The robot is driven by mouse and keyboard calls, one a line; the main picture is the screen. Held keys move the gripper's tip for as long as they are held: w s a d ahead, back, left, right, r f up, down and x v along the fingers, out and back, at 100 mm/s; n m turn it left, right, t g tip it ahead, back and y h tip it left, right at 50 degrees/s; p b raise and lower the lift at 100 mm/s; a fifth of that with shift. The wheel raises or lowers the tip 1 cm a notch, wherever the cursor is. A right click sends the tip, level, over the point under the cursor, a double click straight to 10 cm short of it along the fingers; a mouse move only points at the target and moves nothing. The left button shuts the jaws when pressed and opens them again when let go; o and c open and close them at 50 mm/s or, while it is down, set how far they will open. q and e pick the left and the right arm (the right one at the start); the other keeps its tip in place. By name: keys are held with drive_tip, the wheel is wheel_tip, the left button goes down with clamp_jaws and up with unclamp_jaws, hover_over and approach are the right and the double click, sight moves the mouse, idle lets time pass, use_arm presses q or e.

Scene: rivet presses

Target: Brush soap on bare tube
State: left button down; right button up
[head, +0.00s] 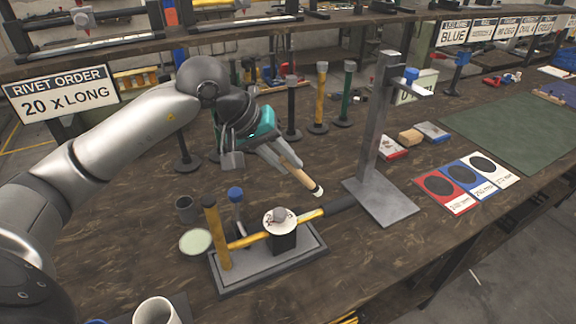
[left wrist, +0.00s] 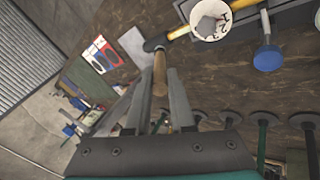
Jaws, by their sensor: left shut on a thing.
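My left gripper (head: 285,158) is shut on the wooden handle of the brush (head: 304,179), which points down to the right with a pale tip. The brush (left wrist: 159,76) also shows between the fingers in the left wrist view. A yellow tube (head: 310,214) lies across a grey fixture (head: 285,265), with a black sleeve (head: 345,203) at its right end. The brush tip is near this sleeve in the head view; I cannot tell the gap. A shallow round dish of pale green soap (head: 195,242) sits left of the fixture. My right gripper is not in view.
A white dial (head: 280,220) and a blue-knobbed lever (head: 236,195) stand at the fixture. A tall grey post stand (head: 380,200) is just right of the brush. Behind are upright tubes, black, yellow (head: 320,97) and green (head: 346,93). A white mug (head: 157,312) stands in front.

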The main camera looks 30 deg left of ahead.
use_arm(q)
drive_tip(key=shift+r+p, duration=0.4)
drive_tip(key=shift+r, duration=0.75)
drive_tip(key=shift+f, duration=0.1)
drive_tip(key=shift+f+b, duration=0.4)
drive_tip(key=shift+b, duration=0.25)
drive_tip(key=shift+r, duration=0.1)
